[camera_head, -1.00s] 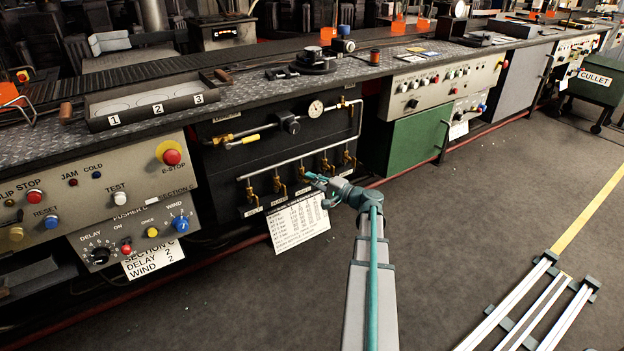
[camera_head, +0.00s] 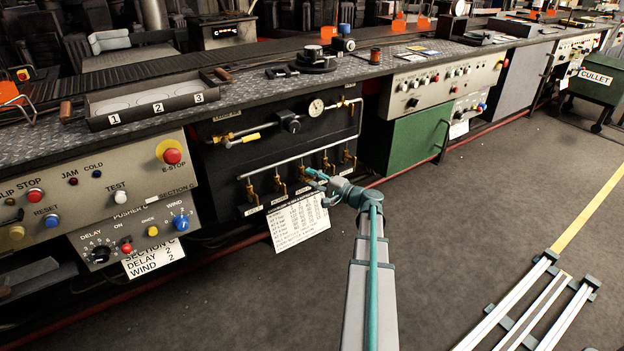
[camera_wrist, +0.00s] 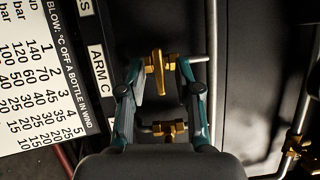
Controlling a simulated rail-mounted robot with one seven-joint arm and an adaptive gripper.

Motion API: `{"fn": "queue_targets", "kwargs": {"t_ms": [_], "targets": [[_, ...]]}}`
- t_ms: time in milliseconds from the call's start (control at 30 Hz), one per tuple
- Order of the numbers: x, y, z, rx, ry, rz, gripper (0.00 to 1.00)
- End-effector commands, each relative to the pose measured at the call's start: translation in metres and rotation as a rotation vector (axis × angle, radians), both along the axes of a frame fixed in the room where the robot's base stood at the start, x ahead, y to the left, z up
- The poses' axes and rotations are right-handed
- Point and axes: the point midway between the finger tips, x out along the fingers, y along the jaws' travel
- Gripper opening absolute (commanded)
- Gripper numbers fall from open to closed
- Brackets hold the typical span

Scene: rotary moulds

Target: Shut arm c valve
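In the wrist view, a brass valve handle (camera_wrist: 158,72) stands between the two fingers of my gripper (camera_wrist: 162,76). The fingers are apart, with a gap visible on each side of the handle. A label reading ARM C (camera_wrist: 101,86) is just left of the left finger. In the head view my gripper (camera_head: 317,179) is at the row of brass valves on the black panel, near its right half. It partly hides the valve there, and the contact cannot be made out in that view.
A second brass fitting (camera_wrist: 163,128) lies close below the handle in the wrist view, and a pipe (camera_wrist: 212,60) runs to the right. A white pressure chart (camera_head: 298,221) hangs below the valves. Neighbouring brass valves (camera_head: 279,187) stand close to the left.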

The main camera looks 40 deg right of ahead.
Motion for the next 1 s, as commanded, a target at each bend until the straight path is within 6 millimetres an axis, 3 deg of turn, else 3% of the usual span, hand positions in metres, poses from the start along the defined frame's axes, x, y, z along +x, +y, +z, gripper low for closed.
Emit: {"fn": "queue_targets", "kwargs": {"t_ms": [267,700,1000], "targets": [[-0.021,-0.006,-0.001,0.0,0.0,-0.002,0.33],[-0.097,-0.029,-0.003,0.0,0.0,-0.002,0.33],[-0.115,-0.034,-0.004,0.0,0.0,0.001,0.33]]}}
